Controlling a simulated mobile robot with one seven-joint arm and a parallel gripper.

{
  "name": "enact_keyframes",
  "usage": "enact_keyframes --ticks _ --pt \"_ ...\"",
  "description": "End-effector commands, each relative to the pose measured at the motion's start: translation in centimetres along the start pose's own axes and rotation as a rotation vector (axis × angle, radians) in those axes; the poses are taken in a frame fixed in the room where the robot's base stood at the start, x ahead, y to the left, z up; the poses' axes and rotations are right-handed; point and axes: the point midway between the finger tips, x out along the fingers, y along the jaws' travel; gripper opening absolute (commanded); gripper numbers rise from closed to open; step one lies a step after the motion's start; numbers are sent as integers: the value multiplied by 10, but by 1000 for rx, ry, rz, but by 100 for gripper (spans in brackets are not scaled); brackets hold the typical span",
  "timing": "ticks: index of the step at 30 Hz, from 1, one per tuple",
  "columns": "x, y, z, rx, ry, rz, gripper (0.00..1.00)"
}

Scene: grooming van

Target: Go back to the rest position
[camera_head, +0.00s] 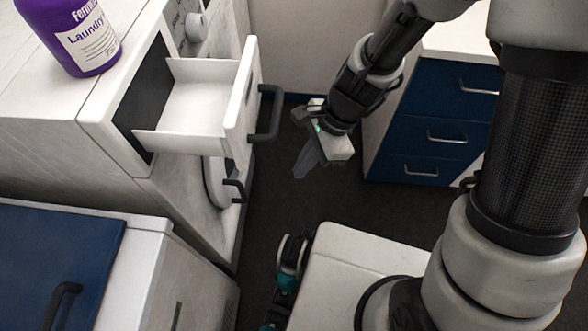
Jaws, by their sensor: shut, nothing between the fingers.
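My gripper (303,168) hangs in the free space at the middle of the head view, pointing down and to the left. Its fingers are shut and hold nothing. It is to the right of the open white drawer (197,105) and apart from the drawer's black handle (268,112). The drawer is pulled out of the white machine and its visible inside is empty. My arm comes down from the upper right.
A purple laundry bottle (82,36) stands on the machine's top at the upper left. A blue-fronted cabinet (440,105) with several drawers stands at the right. A blue panel with a black handle (63,300) is at the lower left. Dark floor (330,205) lies between them.

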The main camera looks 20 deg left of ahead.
Motion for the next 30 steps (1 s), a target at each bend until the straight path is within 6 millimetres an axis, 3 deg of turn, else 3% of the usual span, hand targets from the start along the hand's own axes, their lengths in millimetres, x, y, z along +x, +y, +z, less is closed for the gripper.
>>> enact_keyframes --ticks 11,14,17,20,24,27,30 --pt "-9 1 0 -2 0 0 0" --pt "-22 -1 -2 -38 9 -21 0" --pt "-56 -4 -8 -138 37 -71 0" --pt "-108 -1 -20 -298 105 -136 0" --pt "-180 21 -40 -535 257 -195 0" --pt "-223 45 -53 -677 380 -202 0" --pt "-254 68 -63 -778 488 -188 0"
